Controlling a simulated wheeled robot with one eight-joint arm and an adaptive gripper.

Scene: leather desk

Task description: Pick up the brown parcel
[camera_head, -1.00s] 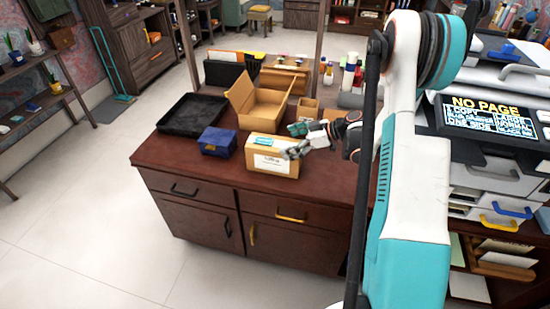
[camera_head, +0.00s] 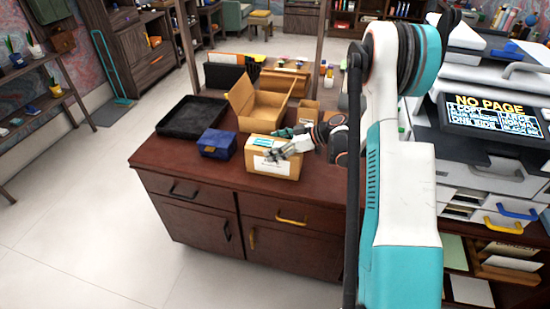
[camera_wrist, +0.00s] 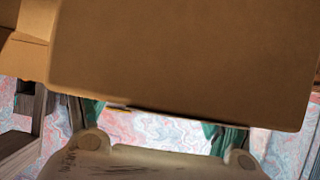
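The brown parcel (camera_head: 262,168), a box with a white label on its front, stands upright on the dark red-brown desk top (camera_head: 185,160). My gripper (camera_head: 284,142) is at its upper right. A grey finger lies across the upper front and a teal part shows above the back edge. The fingers look spread apart; contact cannot be told. In the wrist view a large brown cardboard surface (camera_wrist: 190,60), seemingly the parcel, fills the upper part. It hides the fingertips; teal finger parts show at two separate places below it.
A blue box (camera_head: 216,144) stands close left of the parcel. An open cardboard box (camera_head: 260,108) is behind it, and a black tray (camera_head: 192,118) is at the back left. A printer (camera_head: 490,120) stands on the right. The desk's front left is clear.

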